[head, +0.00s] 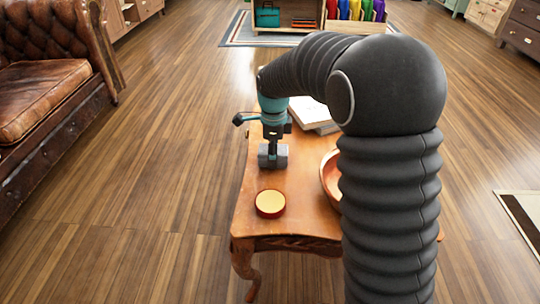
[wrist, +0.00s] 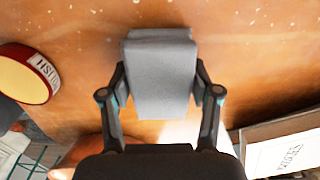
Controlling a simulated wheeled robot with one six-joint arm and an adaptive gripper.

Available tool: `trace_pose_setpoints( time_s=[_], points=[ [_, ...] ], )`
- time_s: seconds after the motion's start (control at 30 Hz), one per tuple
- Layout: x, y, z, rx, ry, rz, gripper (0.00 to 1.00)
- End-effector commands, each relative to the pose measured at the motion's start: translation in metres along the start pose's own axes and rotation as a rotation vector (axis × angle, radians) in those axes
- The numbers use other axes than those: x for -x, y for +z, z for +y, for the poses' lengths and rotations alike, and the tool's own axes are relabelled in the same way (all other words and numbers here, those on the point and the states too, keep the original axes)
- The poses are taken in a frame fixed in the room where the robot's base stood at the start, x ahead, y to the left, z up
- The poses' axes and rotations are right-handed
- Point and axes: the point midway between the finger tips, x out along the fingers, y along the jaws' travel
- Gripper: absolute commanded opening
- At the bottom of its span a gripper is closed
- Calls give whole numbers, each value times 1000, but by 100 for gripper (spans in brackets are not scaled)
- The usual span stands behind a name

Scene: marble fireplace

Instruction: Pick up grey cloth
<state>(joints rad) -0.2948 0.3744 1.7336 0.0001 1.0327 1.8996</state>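The grey cloth (wrist: 162,78) is a folded, block-like bundle in the middle of the wrist view. In the head view the grey cloth (head: 280,158) shows at the left side of the small wooden table, below my gripper. My gripper (wrist: 160,75) has one finger on each side of the cloth, very close to its edges. I cannot tell whether the fingers press on it or leave a small gap. In the head view my gripper (head: 272,150) points down and hides part of the cloth. Whether the cloth rests on the table is unclear.
The wooden table (head: 250,215) also holds a round red-rimmed tin (head: 270,203) in front of the cloth, an orange bowl (head: 329,180) partly hidden by my arm, and white books (head: 312,112) behind. A brown leather sofa (head: 45,85) stands left. Floor between is clear.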

Motion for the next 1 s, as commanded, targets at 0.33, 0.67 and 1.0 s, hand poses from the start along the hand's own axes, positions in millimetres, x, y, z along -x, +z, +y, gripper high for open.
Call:
trace_pose_setpoints(
  time_s=[0.33,0.67,1.0],
  points=[
    [0,0,0,0,1,0,29],
    [24,0,0,0,-2,0,29],
    [72,-48,15,-6,-2,0,29]
  ],
)
